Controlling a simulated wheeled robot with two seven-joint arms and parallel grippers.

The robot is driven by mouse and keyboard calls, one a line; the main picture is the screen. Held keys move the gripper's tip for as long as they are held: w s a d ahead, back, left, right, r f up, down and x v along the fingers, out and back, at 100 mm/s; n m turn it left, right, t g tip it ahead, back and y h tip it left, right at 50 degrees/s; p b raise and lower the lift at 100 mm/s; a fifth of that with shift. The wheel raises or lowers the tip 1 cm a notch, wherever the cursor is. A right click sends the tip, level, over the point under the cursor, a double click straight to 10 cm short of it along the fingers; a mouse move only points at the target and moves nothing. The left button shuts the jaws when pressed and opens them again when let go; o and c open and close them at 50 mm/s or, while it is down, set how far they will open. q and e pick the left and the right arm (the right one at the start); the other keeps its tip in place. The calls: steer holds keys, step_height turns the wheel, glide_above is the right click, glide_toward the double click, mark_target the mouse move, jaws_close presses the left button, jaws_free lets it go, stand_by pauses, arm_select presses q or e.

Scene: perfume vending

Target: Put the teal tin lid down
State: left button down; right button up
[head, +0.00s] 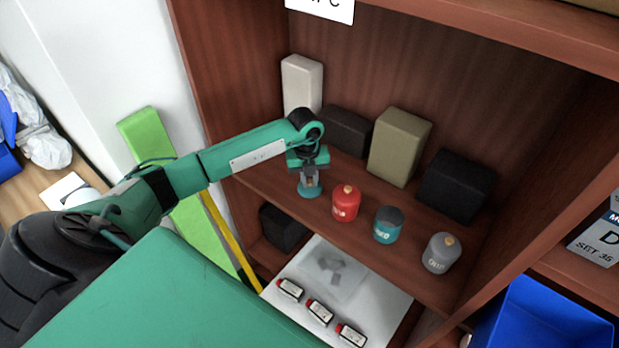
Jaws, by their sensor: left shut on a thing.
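My left gripper (310,172) points down over the left end of the shelf and is shut on the teal tin lid (310,191). My right gripper is not in view.
A grey tin (440,254) with a knobbed lid stands right of the teal tin. Boxes, including an olive one (399,147) and a black one (456,186), stand behind. Several small red-capped bottles (320,312) lie on a white surface below. The shelf's wooden side wall is at left.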

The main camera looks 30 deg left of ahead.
arm_select(q)
steer(key=c, duration=1.3)
jaws_free()
steer(key=shift+f, duration=0.1)
steer(key=shift+c, duration=0.2)
steer(key=shift+r, duration=0.5)
step_height(320, 180, up, 11)
steer(key=b, duration=0.2)
steer(key=shift+s+a+r, duration=0.2)
steer(key=shift+a, duration=0.05)
steer(key=shift+s+f, duration=0.1)
